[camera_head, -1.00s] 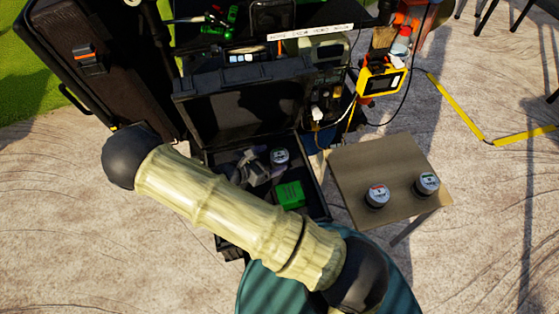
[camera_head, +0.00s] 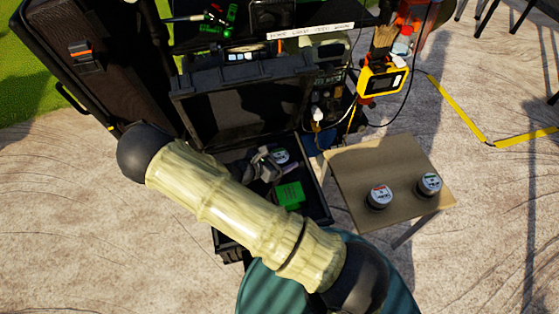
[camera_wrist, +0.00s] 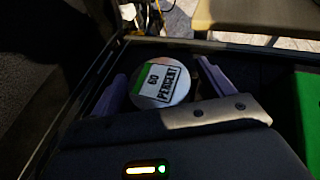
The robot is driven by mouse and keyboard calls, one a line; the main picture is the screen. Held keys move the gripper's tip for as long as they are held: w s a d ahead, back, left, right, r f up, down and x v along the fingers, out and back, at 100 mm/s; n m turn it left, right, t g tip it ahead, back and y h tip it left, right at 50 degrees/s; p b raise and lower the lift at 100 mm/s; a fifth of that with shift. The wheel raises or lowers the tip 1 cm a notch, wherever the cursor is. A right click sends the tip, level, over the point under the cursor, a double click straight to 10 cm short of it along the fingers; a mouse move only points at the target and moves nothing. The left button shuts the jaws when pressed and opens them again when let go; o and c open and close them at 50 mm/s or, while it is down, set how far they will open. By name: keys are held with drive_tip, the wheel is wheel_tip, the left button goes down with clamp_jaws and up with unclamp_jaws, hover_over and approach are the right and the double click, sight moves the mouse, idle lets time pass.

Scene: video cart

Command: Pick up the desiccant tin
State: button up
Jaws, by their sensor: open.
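A round tin with a pale lid, a green band and the print "60 PERCENT" (camera_wrist: 163,86) sits inside the open black case. It also shows in the head view (camera_head: 281,155), partly covered by my gripper. My gripper (camera_wrist: 162,74) is open, with one pale purple finger to the left of the tin and one to the right. The tin stands between the fingers; I cannot tell whether either touches it. In the head view my gripper (camera_head: 268,162) is low in the case, partly hidden behind my arm. The tin's lower part is hidden.
A green box (camera_head: 290,195) lies in the case near my gripper. The case's raised lid (camera_head: 235,105) stands behind. A small table (camera_head: 365,155) at right holds two similar tins, one with a red mark (camera_head: 380,197), one green (camera_head: 429,184).

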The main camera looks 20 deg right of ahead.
sight(280, 155)
drive_tip(key=c, duration=1.1)
wheel_tip(280, 155, up, 10)
drive_tip(key=p, duration=0.3)
